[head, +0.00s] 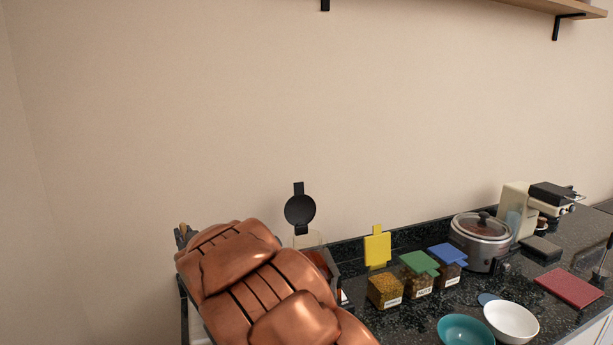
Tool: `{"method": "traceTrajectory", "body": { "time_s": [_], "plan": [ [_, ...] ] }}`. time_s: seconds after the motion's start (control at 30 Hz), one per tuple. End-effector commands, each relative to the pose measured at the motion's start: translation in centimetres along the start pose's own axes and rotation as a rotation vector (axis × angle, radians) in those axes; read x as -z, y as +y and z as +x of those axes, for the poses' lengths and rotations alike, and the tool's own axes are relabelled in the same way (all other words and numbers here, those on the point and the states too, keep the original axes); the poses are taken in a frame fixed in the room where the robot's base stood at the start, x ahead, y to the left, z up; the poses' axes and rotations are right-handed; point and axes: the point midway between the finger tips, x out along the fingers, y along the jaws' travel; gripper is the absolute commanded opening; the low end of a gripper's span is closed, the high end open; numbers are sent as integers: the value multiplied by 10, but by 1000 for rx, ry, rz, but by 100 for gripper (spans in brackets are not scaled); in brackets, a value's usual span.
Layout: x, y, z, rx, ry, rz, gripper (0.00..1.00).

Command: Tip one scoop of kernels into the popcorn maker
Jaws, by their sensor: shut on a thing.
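The popcorn maker stands behind my copper arm at the back of the counter. Its round black lid (300,210) is raised, and part of a clear chamber (308,240) shows below it. My arm covers most of its body. A clear bin of yellow kernels (384,291) stands to the right, with its yellow lid (377,248) standing open. My gripper is hidden behind my arm, so I cannot see its fingers or what they hold. No scoop is visible.
Bins with green (419,263) and blue (447,254) lids stand right of the kernels. A slow cooker (480,240), a cream coffee machine (517,209) and a red board (569,287) are farther right. A teal bowl (466,332) and a white bowl (511,322) are in front.

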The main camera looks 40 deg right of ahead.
Motion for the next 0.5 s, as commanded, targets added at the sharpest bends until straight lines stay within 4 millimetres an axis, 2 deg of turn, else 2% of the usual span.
{"method": "traceTrajectory", "body": {
  "time_s": [0.2, 0.5],
  "plan": [
    [34, 49, 3, 9, 3, -2, 0],
    [76, 101, -4, 61, 3, -2, 0]
  ]
}}
